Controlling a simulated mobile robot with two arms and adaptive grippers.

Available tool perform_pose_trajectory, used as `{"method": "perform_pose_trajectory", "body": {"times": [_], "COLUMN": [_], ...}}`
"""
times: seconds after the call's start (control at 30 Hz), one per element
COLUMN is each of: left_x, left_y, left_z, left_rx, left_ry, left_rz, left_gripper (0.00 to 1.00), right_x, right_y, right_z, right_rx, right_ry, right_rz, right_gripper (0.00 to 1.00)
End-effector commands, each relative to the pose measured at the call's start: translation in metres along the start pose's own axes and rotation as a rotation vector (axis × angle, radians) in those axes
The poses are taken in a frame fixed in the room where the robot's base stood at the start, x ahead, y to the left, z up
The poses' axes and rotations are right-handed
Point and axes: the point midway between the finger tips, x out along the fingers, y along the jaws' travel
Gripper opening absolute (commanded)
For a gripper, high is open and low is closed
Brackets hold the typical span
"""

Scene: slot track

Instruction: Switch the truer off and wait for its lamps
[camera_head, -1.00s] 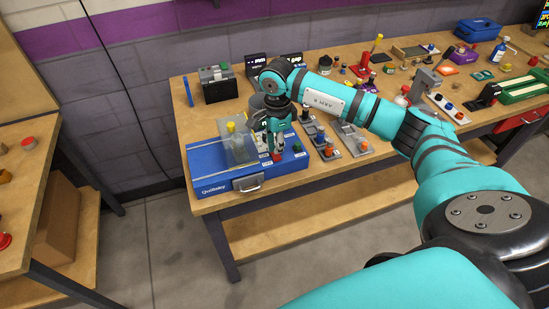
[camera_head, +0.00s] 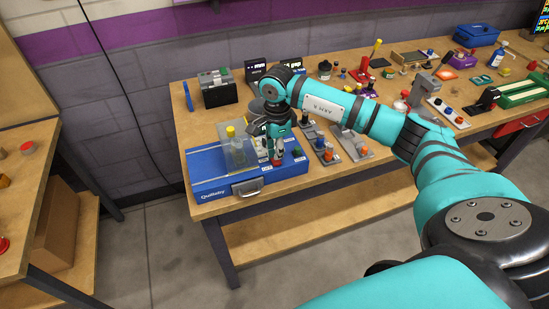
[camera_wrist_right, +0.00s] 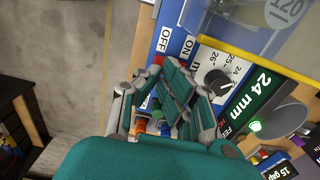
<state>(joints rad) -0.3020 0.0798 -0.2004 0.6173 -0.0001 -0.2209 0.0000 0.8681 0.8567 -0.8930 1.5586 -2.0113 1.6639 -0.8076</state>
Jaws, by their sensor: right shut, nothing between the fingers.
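The truer is a blue machine (camera_head: 215,186) at the near left corner of the bench, with a clear hood (camera_head: 237,151) topped by a yellow knob. My right gripper (camera_head: 278,156) points down over its right part, shut and empty, at a red part (camera_head: 278,161) beside the hood. In the right wrist view my gripper (camera_wrist_right: 163,70) is at the red part (camera_wrist_right: 158,60), near the OFF (camera_wrist_right: 165,38) and ON labels. The fingers cover part of it, so I cannot tell the switch's position. My left gripper is out of view.
Trays with orange and blue pieces (camera_head: 328,155) stand just right of the truer. A black box (camera_head: 217,88) and dark display units (camera_head: 255,70) stand behind. Another bench (camera_head: 30,190) is at the left, with open floor between.

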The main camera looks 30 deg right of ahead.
Motion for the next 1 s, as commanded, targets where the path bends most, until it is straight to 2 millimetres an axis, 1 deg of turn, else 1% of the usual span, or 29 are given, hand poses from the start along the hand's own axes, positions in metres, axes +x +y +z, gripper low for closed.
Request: {"method": "perform_pose_trajectory", "body": {"times": [0.2,0.53,1.0], "left_x": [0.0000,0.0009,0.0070], "left_y": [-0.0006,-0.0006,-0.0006], "left_z": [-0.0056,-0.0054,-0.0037], "left_rx": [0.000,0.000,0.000], "left_ry": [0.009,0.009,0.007], "left_rz": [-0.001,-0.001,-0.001], "left_gripper": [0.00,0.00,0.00], "right_x": [0.0000,0.0011,0.0083], "right_y": [0.0000,0.0000,0.0000], "right_z": [0.0000,0.0000,-0.0001], "right_rx": [0.000,0.000,0.000], "right_ry": [0.000,0.000,0.000], "right_rz": [0.000,0.000,0.000], "right_gripper": [0.00,0.00,0.00]}}
